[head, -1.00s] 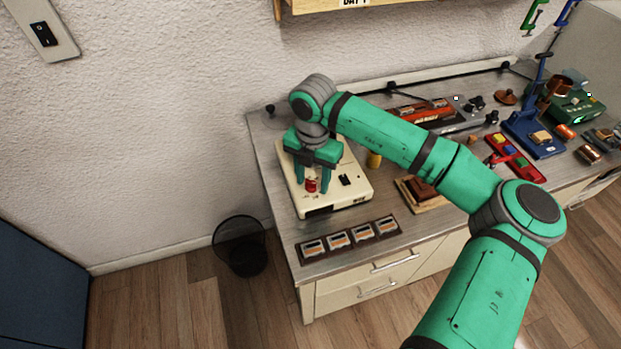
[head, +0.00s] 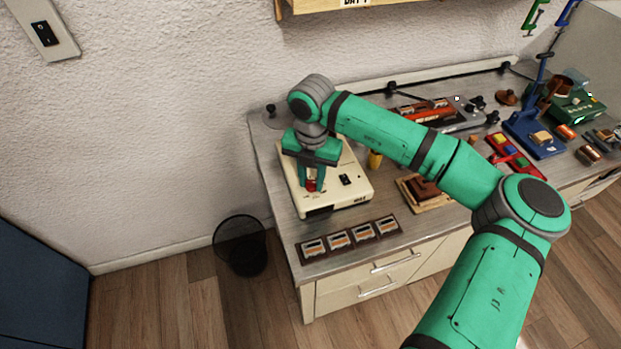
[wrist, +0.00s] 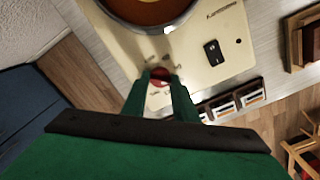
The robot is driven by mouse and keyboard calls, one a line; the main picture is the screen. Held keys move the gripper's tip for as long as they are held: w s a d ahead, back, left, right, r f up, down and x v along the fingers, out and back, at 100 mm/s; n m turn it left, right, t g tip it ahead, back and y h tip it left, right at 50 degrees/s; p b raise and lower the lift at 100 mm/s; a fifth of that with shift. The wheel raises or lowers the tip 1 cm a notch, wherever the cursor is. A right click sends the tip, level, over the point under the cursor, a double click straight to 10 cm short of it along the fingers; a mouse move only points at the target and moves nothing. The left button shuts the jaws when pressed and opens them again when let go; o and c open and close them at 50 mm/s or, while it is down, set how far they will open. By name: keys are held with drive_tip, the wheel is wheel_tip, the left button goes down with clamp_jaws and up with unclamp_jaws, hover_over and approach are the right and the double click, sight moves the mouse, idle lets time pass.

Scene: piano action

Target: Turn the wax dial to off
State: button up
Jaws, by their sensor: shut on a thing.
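The wax machine (head: 343,199) is a cream box at the left end of the counter, with a black rocker switch on its top. Its red dial (head: 311,186) sits near the front left of the top face. My gripper (head: 312,184) points down over the machine and is shut on the red dial. In the wrist view the dial (wrist: 160,76) shows between the two green fingertips, partly covered by them. Small marks surround the dial, too small to read. A round pot of brown wax (wrist: 150,10) shows at the top of the wrist view.
A dark strip of several labelled blocks (head: 350,238) lies along the counter's front edge. A brown block on a board (head: 425,191) and a yellow item (head: 375,159) are right of the machine. A mesh bin (head: 241,246) stands on the floor at left.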

drive_tip(key=n, duration=0.6)
drive_tip(key=shift+w+d, duration=0.1)
drive_tip(key=n, duration=0.6)
drive_tip(key=shift+n, duration=0.3)
drive_tip(key=n, duration=1)
drive_tip(key=shift+a+n, duration=0.2)
drive_tip(key=shift+n, duration=1.2)
drive_tip(key=o, duration=1.1)
drive_tip(key=shift+a, duration=0.1)
drive_tip(key=shift+c, duration=0.2)
